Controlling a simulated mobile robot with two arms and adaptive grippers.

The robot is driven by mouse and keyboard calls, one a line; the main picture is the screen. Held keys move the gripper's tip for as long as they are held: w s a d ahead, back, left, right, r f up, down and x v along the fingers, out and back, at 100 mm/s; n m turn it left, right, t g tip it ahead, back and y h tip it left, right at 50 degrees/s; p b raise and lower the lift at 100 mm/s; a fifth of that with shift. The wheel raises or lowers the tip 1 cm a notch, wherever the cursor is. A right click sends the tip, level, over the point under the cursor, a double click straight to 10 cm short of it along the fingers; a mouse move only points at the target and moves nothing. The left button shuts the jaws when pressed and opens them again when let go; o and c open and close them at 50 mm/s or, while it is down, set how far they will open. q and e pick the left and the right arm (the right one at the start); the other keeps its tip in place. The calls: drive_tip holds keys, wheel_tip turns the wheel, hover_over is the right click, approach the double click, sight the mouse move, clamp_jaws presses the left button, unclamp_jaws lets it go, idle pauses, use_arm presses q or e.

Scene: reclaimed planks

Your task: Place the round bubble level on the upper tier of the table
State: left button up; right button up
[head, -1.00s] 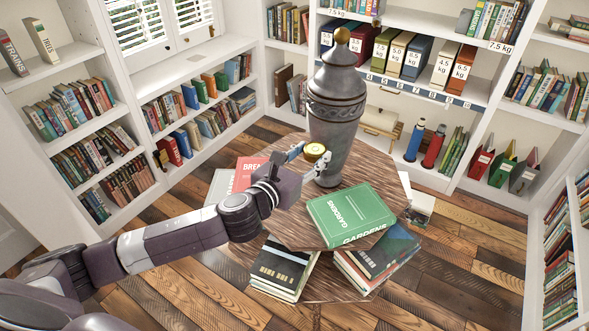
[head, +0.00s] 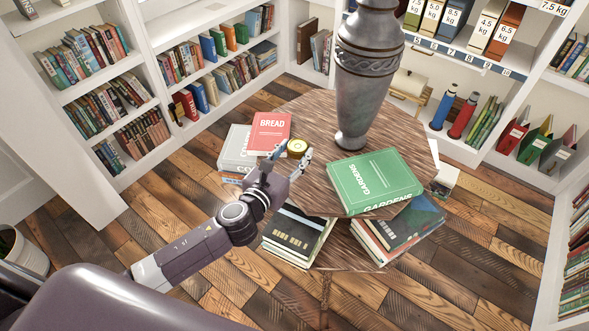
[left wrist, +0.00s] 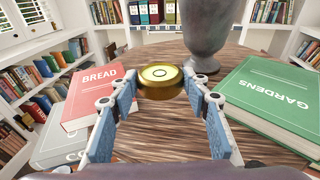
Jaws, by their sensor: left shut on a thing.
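The round bubble level (head: 297,147) is a small gold disc with a pale yellow top. My left gripper (head: 289,152) is shut on it; in the left wrist view the level (left wrist: 160,80) sits between the two fingertips (left wrist: 160,92). The table has a round wooden upper tier (head: 313,125) and a lower tier (head: 345,255) beneath it. The level shows over the upper tier, near its left front part; its exact height above the wood is hard to tell. My right gripper is not in view.
On the upper tier stand a tall grey urn (head: 362,95), a green Gardens book (head: 375,181) and a red Bread book (head: 269,132). Book stacks (head: 297,235) lie on the lower tier. Bare wood shows between the urn and the red book. Bookshelves line the walls.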

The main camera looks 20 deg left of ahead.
sight(294, 167)
use_arm(q)
drive_tip(key=shift+f, duration=0.8)
wheel_tip(294, 167, down, 4)
drive_tip(key=shift+r+b, duration=0.15)
drive_tip(key=shift+b, duration=0.9)
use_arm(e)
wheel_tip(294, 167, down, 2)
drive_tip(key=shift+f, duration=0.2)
use_arm(q)
drive_tip(key=shift+f, duration=0.25)
drive_tip(key=o, duration=1.2)
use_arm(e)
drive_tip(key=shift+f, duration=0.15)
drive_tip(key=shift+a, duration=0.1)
